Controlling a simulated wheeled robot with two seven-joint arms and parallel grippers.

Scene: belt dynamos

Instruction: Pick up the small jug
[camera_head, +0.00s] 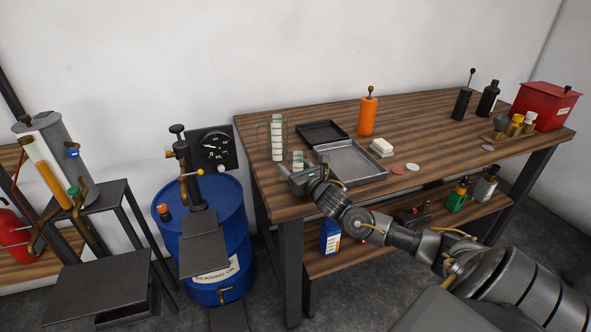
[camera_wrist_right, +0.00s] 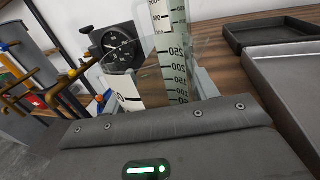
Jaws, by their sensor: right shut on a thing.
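The small jug (camera_head: 298,158) is clear glass with a pale scale strip, near the left end of the wooden workbench. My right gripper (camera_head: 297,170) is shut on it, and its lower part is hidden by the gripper. In the right wrist view the small jug (camera_wrist_right: 125,85) shows its round rim and white strip, between the fingers of my right gripper (camera_wrist_right: 155,95). A taller graduated glass jug (camera_wrist_right: 172,45) stands just behind it; it also shows in the head view (camera_head: 277,138). I cannot tell whether the small jug touches the bench. My left gripper is not in view.
A grey metal tray (camera_head: 372,176) and a darker tray (camera_head: 322,125) lie right of the jugs on the workbench (camera_head: 425,123). An orange bottle (camera_head: 367,115) stands behind. A blue oil drum (camera_head: 232,225) with a pump stands left of the bench. The bench's middle has free room.

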